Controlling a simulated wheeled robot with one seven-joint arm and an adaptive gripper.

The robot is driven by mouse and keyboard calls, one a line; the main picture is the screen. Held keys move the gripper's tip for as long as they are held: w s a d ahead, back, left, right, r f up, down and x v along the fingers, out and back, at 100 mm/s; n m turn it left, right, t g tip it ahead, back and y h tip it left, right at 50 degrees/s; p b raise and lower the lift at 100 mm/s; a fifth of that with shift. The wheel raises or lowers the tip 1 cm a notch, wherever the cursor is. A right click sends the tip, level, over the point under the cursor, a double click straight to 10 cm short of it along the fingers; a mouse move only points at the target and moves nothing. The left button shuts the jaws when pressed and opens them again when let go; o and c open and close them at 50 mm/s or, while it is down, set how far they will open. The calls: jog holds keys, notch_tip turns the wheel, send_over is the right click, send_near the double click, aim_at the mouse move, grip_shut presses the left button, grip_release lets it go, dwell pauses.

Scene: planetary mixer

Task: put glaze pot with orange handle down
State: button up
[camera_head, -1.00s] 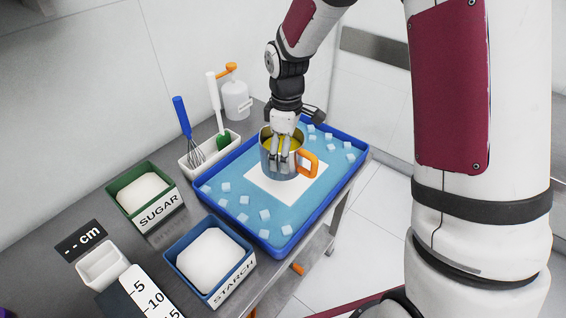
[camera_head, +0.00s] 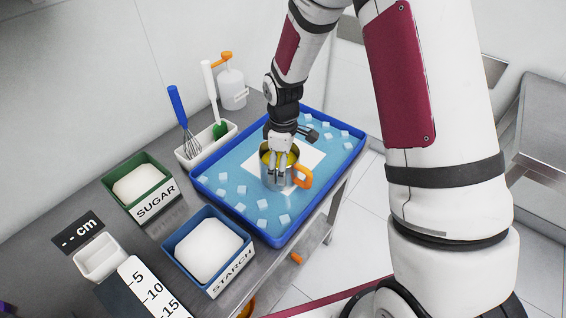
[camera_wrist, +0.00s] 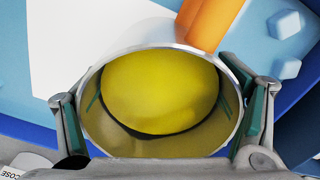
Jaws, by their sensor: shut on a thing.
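The glaze pot (camera_head: 292,178) is a metal pot with an orange handle (camera_head: 304,177) pointing right and yellow glaze (camera_wrist: 160,90) inside. My gripper (camera_head: 279,176) reaches down over it from above. In the wrist view its two fingers lie on opposite sides of the pot's rim, shut on the pot. The pot looks upright, over the blue tray (camera_head: 322,198).
Small pale cubes (camera_head: 262,205) lie on the tray at both ends. Left of the tray stand a white holder (camera_head: 188,153) with whisk and spatula, a green SUGAR bin (camera_head: 155,205) and a blue STARCH bin (camera_head: 232,280). A white pump bottle (camera_head: 232,90) stands behind.

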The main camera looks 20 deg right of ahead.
jog(key=shift+f, duration=0.15)
jog(key=o, duration=1.8)
jog(key=shift+c, duration=0.2)
